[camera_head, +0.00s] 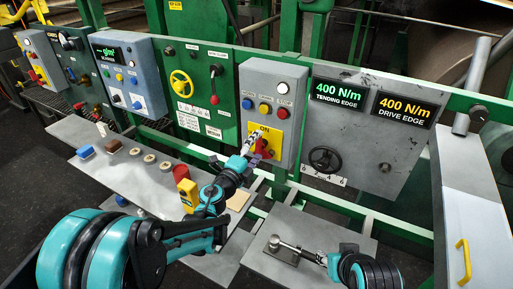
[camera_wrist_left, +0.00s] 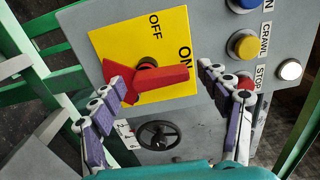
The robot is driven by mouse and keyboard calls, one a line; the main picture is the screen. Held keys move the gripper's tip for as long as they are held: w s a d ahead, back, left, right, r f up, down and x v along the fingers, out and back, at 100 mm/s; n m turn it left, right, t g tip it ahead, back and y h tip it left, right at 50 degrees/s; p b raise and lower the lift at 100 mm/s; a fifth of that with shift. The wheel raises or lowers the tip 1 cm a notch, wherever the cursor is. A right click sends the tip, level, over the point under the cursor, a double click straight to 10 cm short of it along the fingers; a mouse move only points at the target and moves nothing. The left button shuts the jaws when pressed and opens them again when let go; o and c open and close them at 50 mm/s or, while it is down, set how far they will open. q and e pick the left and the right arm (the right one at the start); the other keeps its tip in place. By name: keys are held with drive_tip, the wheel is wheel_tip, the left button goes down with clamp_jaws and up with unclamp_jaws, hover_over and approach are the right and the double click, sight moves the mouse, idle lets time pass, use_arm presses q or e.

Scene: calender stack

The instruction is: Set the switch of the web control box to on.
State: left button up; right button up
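The grey web control box (camera_head: 283,88) stands at the centre of the head view. Its red switch (camera_wrist_left: 150,82) sits on a yellow plate (camera_wrist_left: 112,42) marked OFF and ON. The narrow end of the switch handle lies beside the word ON. My left gripper (camera_wrist_left: 162,75) is open, with one finger on each side of the handle. Its left finger overlaps the wide end of the handle; I cannot tell if they touch. In the head view the left gripper (camera_head: 252,146) covers part of the switch. My right gripper (camera_head: 323,258) is low in the head view, its fingers too small to judge.
A black handwheel (camera_head: 325,159) is on the panel right of the box. Push buttons (camera_head: 265,108) sit above the switch. A metal rod fixture (camera_head: 285,250) lies on a grey plate near my right gripper. A shelf with small blocks (camera_head: 150,159) is at left.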

use_arm(q)
drive_tip(key=shift+s+a, duration=0.1)
drive_tip(key=v, duration=1.1)
drive_tip(key=shift+s, duration=0.4)
drive_tip(key=shift+a+r, duration=0.1)
drive_tip(key=shift+a, duration=0.05)
drive_tip(key=s+a+r+n+y, duration=0.2)
drive_tip(key=a+n+y, duration=0.3)
drive_tip(key=a+n, duration=0.25)
drive_tip(key=s+a+r+n+y, duration=0.2)
drive_tip(key=a+n+y, duration=0.35)
drive_tip(key=n, duration=0.25)
drive_tip(key=s+d+f+n+g+h, duration=0.2)
drive_tip(key=s+f+n+g, duration=0.5)
drive_tip(key=s+f, duration=0.6)
drive_tip(key=s+d+g, duration=0.1)
drive_tip(key=s+g, duration=0.1)
drive_tip(key=s, duration=0.2)
drive_tip(key=shift+d+n+h, duration=0.2)
drive_tip(key=shift+n+h, duration=0.15)
